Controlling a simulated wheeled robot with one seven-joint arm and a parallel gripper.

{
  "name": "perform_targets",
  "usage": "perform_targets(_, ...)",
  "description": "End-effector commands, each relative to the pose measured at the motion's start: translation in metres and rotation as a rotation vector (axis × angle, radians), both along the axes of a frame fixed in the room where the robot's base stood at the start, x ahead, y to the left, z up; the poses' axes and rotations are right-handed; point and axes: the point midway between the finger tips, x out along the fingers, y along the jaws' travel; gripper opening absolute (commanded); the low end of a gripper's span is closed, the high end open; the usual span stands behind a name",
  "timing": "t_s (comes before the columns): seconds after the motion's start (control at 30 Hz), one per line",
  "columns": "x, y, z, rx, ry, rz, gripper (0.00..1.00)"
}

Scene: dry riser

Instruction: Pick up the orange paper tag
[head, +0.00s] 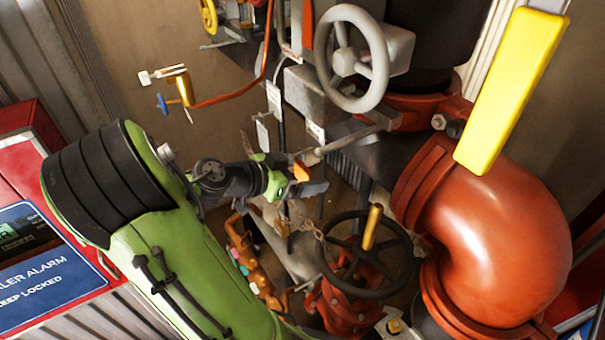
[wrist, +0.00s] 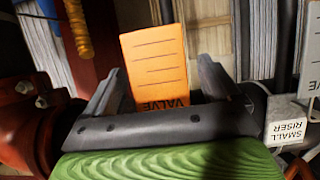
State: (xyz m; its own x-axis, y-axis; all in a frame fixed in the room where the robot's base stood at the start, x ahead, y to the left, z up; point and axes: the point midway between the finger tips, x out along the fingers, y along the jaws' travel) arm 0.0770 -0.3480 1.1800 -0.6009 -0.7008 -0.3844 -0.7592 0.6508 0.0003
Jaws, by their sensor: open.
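The orange paper tag (wrist: 155,62) hangs in the middle of the wrist view, with ruled lines and the word VALVE upside down at its lower end. My gripper (wrist: 161,66) is open, with one dark finger on each side of the tag. Gaps show between the tag and both fingers, the wider one on the right. The tag's lower end is hidden behind the gripper body. In the head view a small orange piece of the tag (head: 301,171) shows at my gripper (head: 308,178). How deep the tag sits between the fingers is hard to tell.
White tags hang nearby, one reading SMALL RISER (wrist: 287,131). A grey handwheel (head: 350,62) is above, a dark handwheel (head: 366,252) below. A large red pipe elbow (head: 505,245) and yellow lever (head: 510,90) stand right. A red cabinet (head: 50,245) is at left.

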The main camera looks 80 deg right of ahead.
Motion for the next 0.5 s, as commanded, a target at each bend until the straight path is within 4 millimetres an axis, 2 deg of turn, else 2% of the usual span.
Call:
perform_targets(0.1,0.0005,0.0003,0.0003,0.0,0.0,0.001,0.89)
perform_targets(0.43,0.0008,0.0005,0.0005,0.0,0.0,0.001,0.39)
perform_targets(0.5,0.0008,0.0005,0.0005,0.0,0.0,0.001,0.35)
